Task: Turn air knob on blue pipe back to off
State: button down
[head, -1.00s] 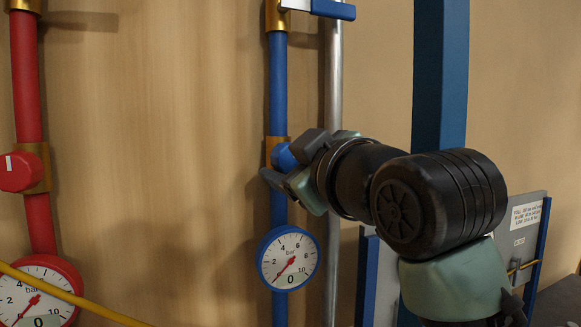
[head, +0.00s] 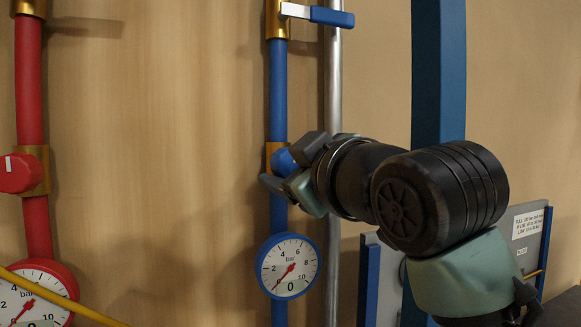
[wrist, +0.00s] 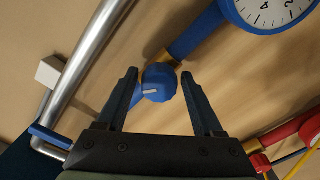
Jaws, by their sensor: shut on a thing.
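The blue knob (head: 284,161) sits on a brass fitting on the blue pipe (head: 279,95). My gripper (head: 292,162) is at the knob from the right, with its fingers on either side of it and partly hiding it. In the wrist view the knob (wrist: 160,82) is between the two fingers of my gripper (wrist: 158,76), which is shut on it. A white mark on the knob's face lies nearly level in that view, at an angle to the pipe. The blue gauge (head: 288,265) below has its needle pointing down-left, at the low end, and a 0 in its window.
A blue-handled lever valve (head: 331,17) is above on the same pipe. A grey metal pipe (head: 333,230) runs close to the right. The red pipe (head: 28,90) with a red knob (head: 18,173) and a red gauge (head: 30,295) is at far left. A blue post (head: 438,70) stands behind my arm.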

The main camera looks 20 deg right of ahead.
jog(key=n, duration=1.8)
jog(key=shift+s+r, duration=0.1)
jog(key=shift+r, duration=0.1)
jog(key=shift+b, duration=0.3)
jog(key=n, duration=0.3)
grip_release()
jog(key=shift+f, duration=0.1)
